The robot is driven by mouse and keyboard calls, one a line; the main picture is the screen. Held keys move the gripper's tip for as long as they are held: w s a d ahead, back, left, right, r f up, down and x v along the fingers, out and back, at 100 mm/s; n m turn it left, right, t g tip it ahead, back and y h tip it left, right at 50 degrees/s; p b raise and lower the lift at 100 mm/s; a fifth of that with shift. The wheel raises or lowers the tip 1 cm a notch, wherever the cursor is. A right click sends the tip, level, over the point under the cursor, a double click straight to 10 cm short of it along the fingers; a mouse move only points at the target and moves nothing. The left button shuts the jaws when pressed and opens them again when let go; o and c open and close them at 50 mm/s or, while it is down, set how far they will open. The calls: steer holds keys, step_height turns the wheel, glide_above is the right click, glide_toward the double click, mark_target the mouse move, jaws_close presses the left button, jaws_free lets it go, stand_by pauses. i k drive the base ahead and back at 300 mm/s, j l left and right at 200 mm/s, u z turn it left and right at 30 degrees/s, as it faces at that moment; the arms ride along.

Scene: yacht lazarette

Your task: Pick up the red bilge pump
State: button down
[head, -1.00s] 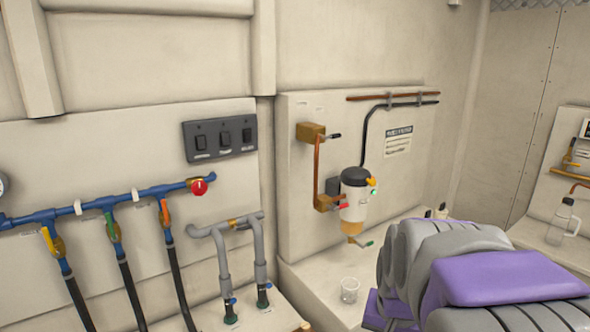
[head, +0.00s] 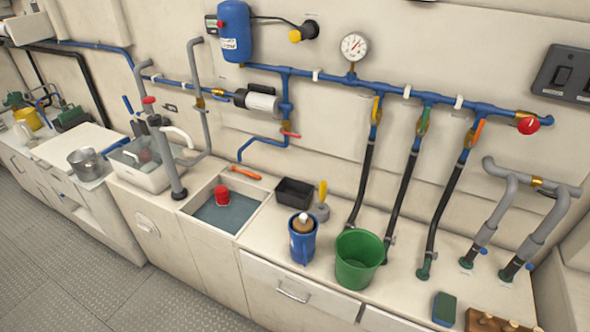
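A small red pump-like body (head: 222,194) stands in the water of the square sink (head: 247,219) in the counter, left of centre in the head view. It is short and round, and its lower part is hard to make out through the water. It looks like the red bilge pump. A tall grey tube with a red top (head: 174,165) stands at the sink's left, beside a clear tub (head: 150,178). My gripper is not in view.
A black tray (head: 294,193), blue canister (head: 302,243) and green bucket (head: 358,260) stand right of the sink. Blue pipes (head: 390,87) and black hoses (head: 398,175) run above and behind. A drawer handle (head: 293,293) juts from the counter front. The floor (head: 85,280) at lower left is clear.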

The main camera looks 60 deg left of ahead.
mark_target(221, 192)
steer(key=u, duration=2.7)
steer(key=z, duration=0.55)
steer(key=i+j+z, duration=0.2)
steer(key=j, duration=0.15)
steer(key=i+j+z, duration=0.15)
steer(key=j, duration=0.2)
steer(key=i+j+z, duration=0.2)
steer(key=j, duration=0.15)
steer(key=j+z, duration=0.2)
steer(key=j, duration=0.2)
steer(key=i+j+z, duration=0.2)
steer(key=j, duration=0.2)
steer(key=i+j, duration=0.1)
steer(key=j, duration=0.3)
steer(key=i+j, duration=0.1)
steer(key=j, duration=0.25)
steer(key=i+j, duration=0.1)
steer(key=j, duration=0.3)
steer(key=i+j, duration=0.1)
steer(key=j, duration=0.25)
steer(key=i, duration=0.2)
